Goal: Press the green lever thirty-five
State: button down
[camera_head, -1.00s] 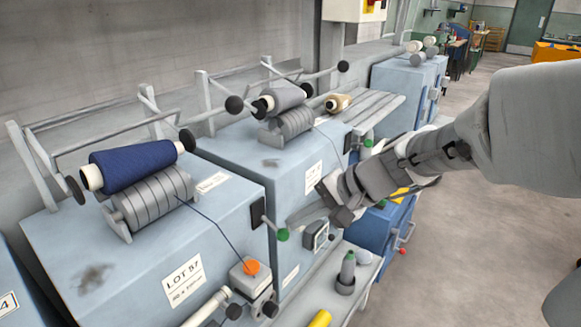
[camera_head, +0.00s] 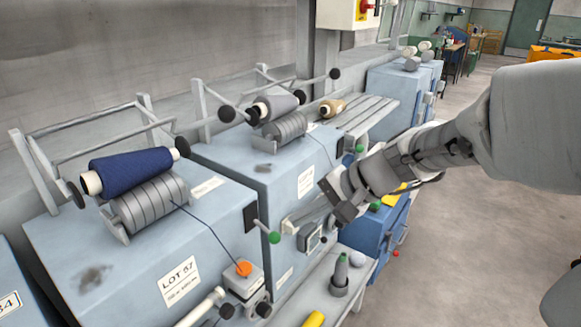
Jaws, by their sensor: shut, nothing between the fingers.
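A green-knobbed lever (camera_head: 274,237) sticks out from the right face of the near blue-grey winding machine (camera_head: 140,260). A second green knob (camera_head: 360,149) shows on the machine behind it, close to my arm. The plate on the machine at the far left edge seems to end in 4. I cannot read a thirty-five anywhere. My gripper (camera_head: 338,207) is shut and empty, in front of the middle machine (camera_head: 235,165). My arm comes in from the right.
A navy yarn cone (camera_head: 130,170) rests on a grooved drum on the near machine. An orange knob (camera_head: 244,268) stands at its front. A shelf below holds a green-topped cone (camera_head: 341,270) and a yellow tube (camera_head: 314,319). The floor (camera_head: 470,250) at right is clear.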

jog(key=d+f+p+v, duration=0.1)
jog(key=p+v, duration=0.1)
jog(key=v, duration=0.8)
jog(key=shift+s+d, duration=0.4)
jog(key=shift+s, duration=0.1)
jog(key=s+d+r+n+t+h+p, duration=0.1)
jog(key=s+r+n+h+p, duration=0.5)
jog(key=s, duration=0.7)
notch_tip(320, 180, up, 4)
jog(key=d+h+p, duration=0.1)
jog(key=h+p, duration=0.1)
jog(key=p, duration=0.3)
jog(key=shift+s+d+n+t+p, duration=0.15)
jog(key=shift+d+n+t+p, duration=0.25)
